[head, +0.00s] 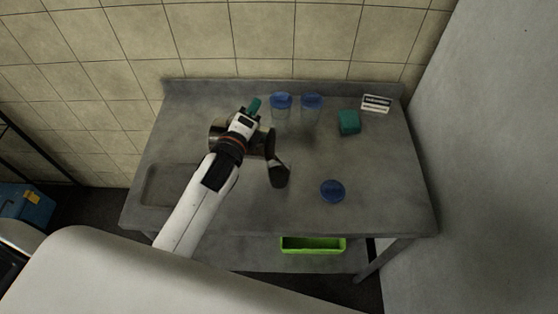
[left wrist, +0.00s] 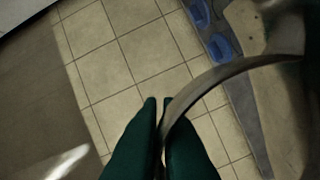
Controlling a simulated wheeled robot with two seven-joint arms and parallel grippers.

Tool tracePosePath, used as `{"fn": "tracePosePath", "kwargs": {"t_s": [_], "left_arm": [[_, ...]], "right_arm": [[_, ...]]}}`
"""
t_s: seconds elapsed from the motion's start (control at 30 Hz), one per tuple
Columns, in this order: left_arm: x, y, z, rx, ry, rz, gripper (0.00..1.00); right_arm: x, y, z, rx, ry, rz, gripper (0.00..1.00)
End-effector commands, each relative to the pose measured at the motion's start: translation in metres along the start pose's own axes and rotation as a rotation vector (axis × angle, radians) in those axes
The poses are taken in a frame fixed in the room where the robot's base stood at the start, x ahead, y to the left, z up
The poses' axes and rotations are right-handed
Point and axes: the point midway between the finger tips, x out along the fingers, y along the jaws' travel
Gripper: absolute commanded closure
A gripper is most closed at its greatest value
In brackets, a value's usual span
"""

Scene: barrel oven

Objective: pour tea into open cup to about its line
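My left gripper (head: 252,107) has green fingers, which in the left wrist view (left wrist: 159,105) are closed around a curved dark handle. The handle belongs to a brownish metal pot (head: 218,137), lying tilted on its side above the table, partly hidden by my wrist. The pot's dark mouth end points right. Just below that end stands what looks like the open cup (head: 278,176), with dark content low in it. Its line and exact level are too small to tell. A blue lid (head: 332,190) lies to the right. My right gripper is out of view.
Two clear cups with blue lids (head: 281,101) (head: 311,101) stand at the back of the grey table (head: 380,195). A green block (head: 349,122) and a small sign (head: 376,103) are at the back right. A green bin (head: 313,245) is below. The right front is clear.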

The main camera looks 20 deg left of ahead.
Motion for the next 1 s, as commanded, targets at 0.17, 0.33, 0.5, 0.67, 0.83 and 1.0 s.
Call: {"fn": "tracePosePath", "kwargs": {"t_s": [0.17, 0.33, 0.5, 0.67, 0.83, 1.0], "left_arm": [[0.0, 0.002, 0.001, 0.009, 0.001, 0.003, 1.0], [0.0, 0.003, 0.001, 0.018, 0.001, 0.002, 1.0], [0.0, -0.006, -0.003, -0.022, 0.003, 0.002, 1.0], [0.0, -0.029, -0.03, -0.178, -0.004, 0.007, 1.0], [0.0, -0.032, -0.035, -0.223, -0.007, 0.007, 1.0], [0.0, -0.047, -0.043, -0.336, -0.011, 0.01, 1.0]], "right_arm": [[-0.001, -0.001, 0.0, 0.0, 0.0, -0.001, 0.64], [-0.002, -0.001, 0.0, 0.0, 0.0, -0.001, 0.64], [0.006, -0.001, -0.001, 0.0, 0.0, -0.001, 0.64], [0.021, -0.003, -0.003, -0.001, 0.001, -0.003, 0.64], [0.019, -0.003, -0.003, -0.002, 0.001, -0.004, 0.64], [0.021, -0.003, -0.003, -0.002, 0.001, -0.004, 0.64]]}}
